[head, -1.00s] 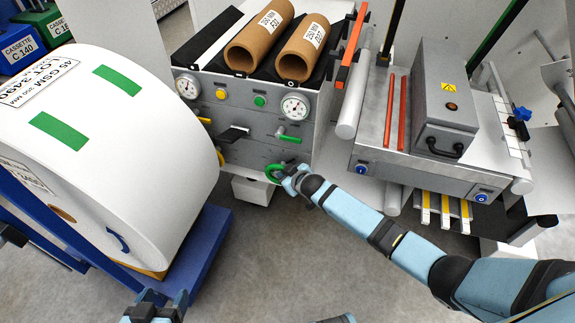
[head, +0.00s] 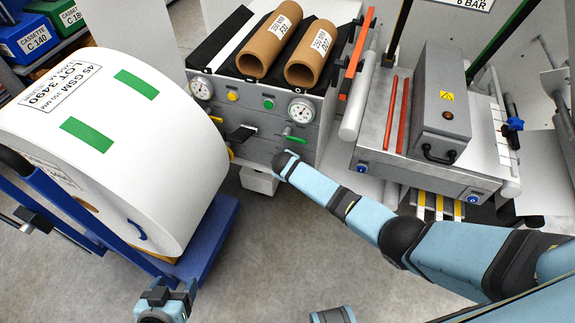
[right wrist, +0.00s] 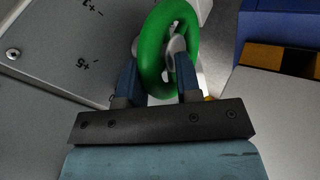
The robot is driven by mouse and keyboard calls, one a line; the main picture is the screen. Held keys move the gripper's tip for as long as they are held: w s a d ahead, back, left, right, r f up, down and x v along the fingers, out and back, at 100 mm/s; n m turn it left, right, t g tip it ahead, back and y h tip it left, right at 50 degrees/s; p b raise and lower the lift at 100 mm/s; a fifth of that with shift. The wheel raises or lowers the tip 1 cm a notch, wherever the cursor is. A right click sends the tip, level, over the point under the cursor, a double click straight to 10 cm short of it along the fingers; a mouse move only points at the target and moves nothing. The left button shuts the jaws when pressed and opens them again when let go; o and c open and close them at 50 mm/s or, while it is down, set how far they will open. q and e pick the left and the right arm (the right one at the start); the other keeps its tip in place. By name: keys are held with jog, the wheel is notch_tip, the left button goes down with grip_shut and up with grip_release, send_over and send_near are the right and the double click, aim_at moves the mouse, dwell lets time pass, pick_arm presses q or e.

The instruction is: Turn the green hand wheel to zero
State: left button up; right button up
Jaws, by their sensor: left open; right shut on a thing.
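The green hand wheel (right wrist: 153,50) is a thick green ring, seen close in the right wrist view. It stands in front of a grey panel face with "+5" style marks. My right gripper (right wrist: 159,80) is shut on the wheel's rim, with one blue finger on each side. My left gripper (head: 170,287) is open and empty over the floor at the bottom of the head view.
A large white paper roll (head: 110,150) on a blue cart (head: 215,225) stands at the left. Grey floor is clear in the middle.

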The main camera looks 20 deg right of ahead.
jog(key=shift+w+d+r, duration=0.25)
jog(key=shift+w+d, duration=0.15)
jog(key=o, duration=0.8)
pick_arm(q)
jog(key=shift+w+d, duration=0.1)
pick_arm(e)
jog(key=shift+s+f, duration=0.1)
jog(key=shift+s, duration=0.05)
jog(key=shift+a+f, duration=0.1)
jog(key=shift+a, duration=0.1)
jog(key=shift+s+a+r, duration=0.1)
jog(key=shift+s+r, duration=0.1)
pick_arm(q)
jog(key=r+p, duration=0.1)
jog(key=p, duration=0.3)
jog(key=shift+a+r, duration=0.2)
jog(key=shift+r, duration=0.2)
pick_arm(e)
jog(key=v, duration=1.3)
pick_arm(q)
jog(key=shift+a, duration=0.1)
pick_arm(e)
jog(key=shift+a+r, duration=0.1)
